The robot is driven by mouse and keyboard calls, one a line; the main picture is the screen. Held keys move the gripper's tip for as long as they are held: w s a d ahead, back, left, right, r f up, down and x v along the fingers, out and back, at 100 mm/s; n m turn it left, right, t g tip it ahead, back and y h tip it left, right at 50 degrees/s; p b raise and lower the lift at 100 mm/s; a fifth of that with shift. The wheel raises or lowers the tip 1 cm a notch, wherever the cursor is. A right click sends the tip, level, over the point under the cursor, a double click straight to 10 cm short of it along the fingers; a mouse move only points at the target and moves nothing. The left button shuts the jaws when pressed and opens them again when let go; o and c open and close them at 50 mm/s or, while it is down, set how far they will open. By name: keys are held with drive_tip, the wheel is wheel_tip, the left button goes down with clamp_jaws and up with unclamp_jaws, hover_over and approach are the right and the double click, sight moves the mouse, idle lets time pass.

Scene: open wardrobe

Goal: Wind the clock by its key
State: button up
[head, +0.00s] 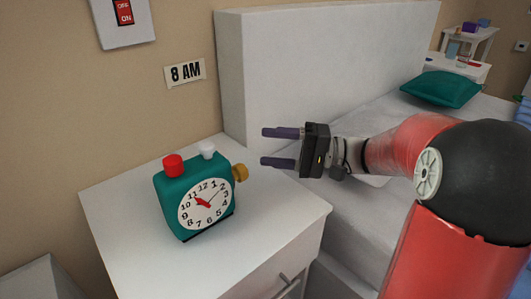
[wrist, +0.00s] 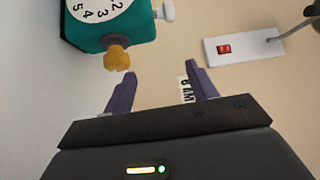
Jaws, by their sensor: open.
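A teal alarm clock (head: 187,216) with a white dial, a red top button and a white knob stands upright on a white nightstand (head: 270,230). Its yellow key (head: 240,172) sticks out from its right side. In the wrist view the clock (wrist: 130,28) is at the top left, with the key (wrist: 117,57) pointing down towards my gripper. My gripper (head: 265,147) is open and empty, to the right of the key and apart from it. In the wrist view my gripper's fingers (wrist: 163,88) are spread, and the key lies beyond the left fingertip.
A sign reading 8 AM (head: 185,73) and a red switch (head: 123,12) are on the wall behind. A bed with a pale headboard (head: 310,65) and a teal pillow (head: 440,89) stands to the right. The nightstand top is otherwise clear.

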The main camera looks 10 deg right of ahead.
sight(243, 171)
drive_tip(key=f+m+h+b, duration=0.1)
drive_tip(key=f, duration=0.1)
drive_tip(key=f+m+h+b, duration=0.1)
drive_tip(key=f, duration=0.2)
drive_tip(key=shift+s+d+f+g, duration=0.1)
drive_tip(key=shift+d+f+g, duration=0.1)
drive_tip(key=shift+f+g, duration=0.15)
drive_tip(key=x, duration=0.7)
drive_tip(key=shift+a, duration=0.3)
drive_tip(key=shift+c, duration=0.3)
drive_tip(key=c, duration=0.9)
drive_tip(key=shift+r+m+h+p, duration=0.4)
drive_tip(key=shift+r+p, duration=0.05)
drive_tip(key=shift+p, duration=0.6)
drive_tip(key=shift+m+g+h+p, duration=0.25)
drive_tip(key=shift+m+h+p, duration=0.05)
drive_tip(key=shift+p, duration=0.45)
drive_tip(key=shift+f+m+g+h+p, duration=0.1)
drive_tip(key=shift+m+g+h+p, duration=0.35)
drive_tip(key=shift+p, duration=0.65)
drive_tip(key=shift+f+m+h, duration=0.25)
drive_tip(key=shift+f, duration=0.05)
